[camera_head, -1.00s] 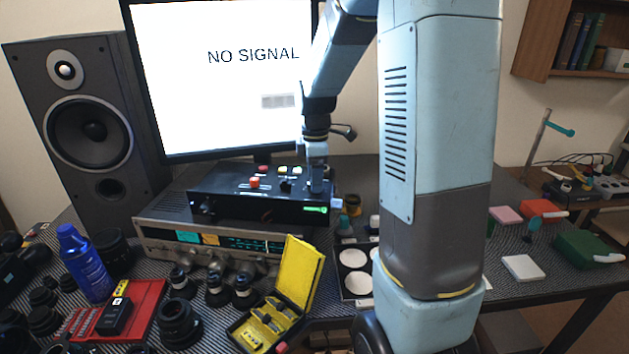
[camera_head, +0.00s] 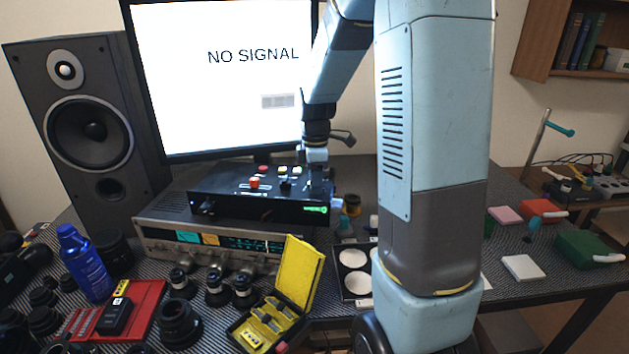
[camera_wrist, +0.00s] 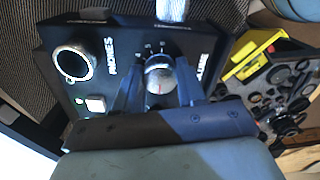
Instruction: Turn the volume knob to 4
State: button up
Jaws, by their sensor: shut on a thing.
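The black control box (camera_head: 235,208) sits on top of a grey receiver, below the screen. In the wrist view its panel (camera_wrist: 122,85) carries a round silver knob (camera_wrist: 160,78) with a red line and small scale marks beside it. My gripper (camera_wrist: 158,80) has one finger on each side of this knob and is shut on it. The exact number at the red line is too small to read. In the head view my gripper (camera_head: 319,182) is at the right end of the box, and the knob cannot be made out there.
The wrist view shows a round socket (camera_wrist: 75,63) marked PHONES and a lit button (camera_wrist: 96,104) near the knob. The receiver (camera_head: 155,236) lies under the box. The screen (camera_head: 225,80) stands close behind. An open yellow case (camera_head: 299,270) stands in front.

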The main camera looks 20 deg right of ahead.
jog(key=shift+c, duration=0.7)
jog(key=shift+m, duration=0.3)
jog(key=m, duration=0.5)
jog(key=shift+m, duration=0.3)
jog(key=m, duration=0.6)
jog(key=shift+w+r, duration=0.1)
jog(key=m, duration=0.6)
jog(key=shift+a+m, duration=0.1)
jog(key=shift+m, duration=2.7)
